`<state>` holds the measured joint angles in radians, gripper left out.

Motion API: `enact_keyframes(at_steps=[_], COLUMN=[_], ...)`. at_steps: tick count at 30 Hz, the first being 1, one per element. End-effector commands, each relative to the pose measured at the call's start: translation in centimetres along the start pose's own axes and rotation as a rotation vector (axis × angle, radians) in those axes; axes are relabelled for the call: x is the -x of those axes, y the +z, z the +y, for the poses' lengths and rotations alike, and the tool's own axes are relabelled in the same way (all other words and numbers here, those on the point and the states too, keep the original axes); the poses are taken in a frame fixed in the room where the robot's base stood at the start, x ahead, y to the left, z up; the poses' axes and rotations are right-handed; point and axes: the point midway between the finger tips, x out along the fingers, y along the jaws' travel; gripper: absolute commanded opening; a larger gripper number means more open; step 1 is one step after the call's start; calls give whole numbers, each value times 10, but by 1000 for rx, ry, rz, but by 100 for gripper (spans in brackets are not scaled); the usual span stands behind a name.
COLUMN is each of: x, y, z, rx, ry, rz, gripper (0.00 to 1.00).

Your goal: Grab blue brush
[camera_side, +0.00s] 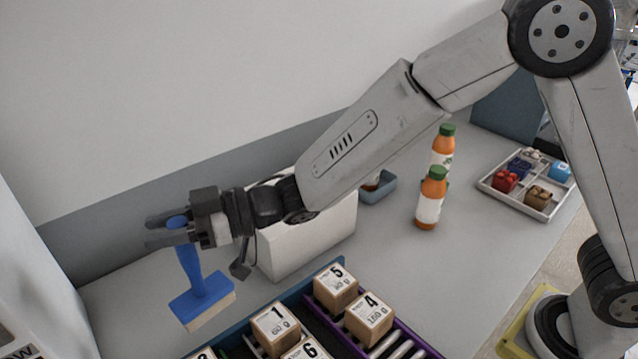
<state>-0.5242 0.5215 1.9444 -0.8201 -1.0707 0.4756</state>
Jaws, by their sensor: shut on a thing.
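The blue brush (202,293) has a blue handle, a wide blue head and pale bristles facing down. It hangs slightly tilted at the left of the side view. My gripper (168,230) is shut on the top of the brush's handle, with the fingers pointing left. The handle's upper end is partly hidden between the fingers. The brush head is below the gripper, over the left part of the grey table (130,300); I cannot tell exactly how far above the surface it is.
A white box (310,240) stands just behind and right of my gripper. A blue-rimmed bin (330,270) with several numbered cardboard cubes (336,287) is at the front. Orange bottles (431,200) and a compartment tray (545,208) stand further right. A wall borders the left.

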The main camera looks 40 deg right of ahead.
Motion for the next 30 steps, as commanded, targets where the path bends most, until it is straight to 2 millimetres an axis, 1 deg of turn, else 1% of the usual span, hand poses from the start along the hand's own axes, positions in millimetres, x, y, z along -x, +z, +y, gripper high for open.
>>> enact_keyframes(at_steps=[1,6,12,18,30], x=[7,24,37,42,43], y=[-5,-14,-20,-23,-23], z=[-4,-16,-25,-29,-30], rx=[1,2,2,2,1], ry=[0,1,1,1,0], rz=[2,2,1,1,1], gripper=[0,0,0,0,0])
